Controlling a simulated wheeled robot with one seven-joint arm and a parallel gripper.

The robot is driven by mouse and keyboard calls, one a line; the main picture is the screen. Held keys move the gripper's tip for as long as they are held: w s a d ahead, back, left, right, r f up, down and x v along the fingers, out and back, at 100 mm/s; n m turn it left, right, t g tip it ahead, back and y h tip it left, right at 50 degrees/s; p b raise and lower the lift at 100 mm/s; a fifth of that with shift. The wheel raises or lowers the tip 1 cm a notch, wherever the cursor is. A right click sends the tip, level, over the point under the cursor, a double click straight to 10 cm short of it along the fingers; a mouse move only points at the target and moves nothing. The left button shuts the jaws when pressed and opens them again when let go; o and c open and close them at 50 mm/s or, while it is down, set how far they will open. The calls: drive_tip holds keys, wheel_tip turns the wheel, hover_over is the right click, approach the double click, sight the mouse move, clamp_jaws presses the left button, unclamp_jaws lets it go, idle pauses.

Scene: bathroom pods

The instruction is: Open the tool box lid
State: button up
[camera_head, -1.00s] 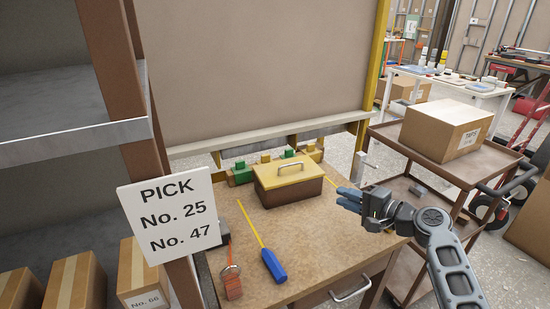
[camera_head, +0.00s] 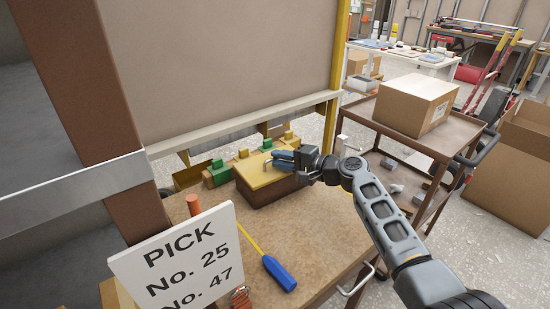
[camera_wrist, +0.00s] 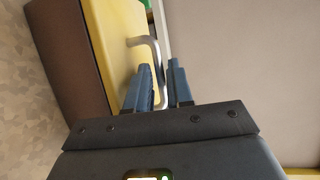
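The tool box (camera_head: 270,191) has a brown body and a yellow lid, and it stands on the wooden workbench. The lid (camera_head: 252,177) is down on the body. A grey bar handle (camera_wrist: 148,44) rises from the lid in the wrist view. My gripper (camera_head: 281,160) is over the right part of the lid, at the handle. In the wrist view its two blue fingers (camera_wrist: 161,82) are apart, and part of the handle shows between them. I cannot tell whether either finger touches it. The head view hides much of the handle behind the fingers.
A blue-handled screwdriver (camera_head: 279,273) lies on the workbench (camera_head: 322,235). Green and yellow blocks (camera_head: 217,172) stand behind the box. A PICK sign (camera_head: 182,258) and a brown post (camera_head: 118,150) are at left. A cart with a carton (camera_head: 415,103) is at right.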

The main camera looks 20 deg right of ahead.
drive_tip(key=shift+x, duration=0.9)
clamp_jaws()
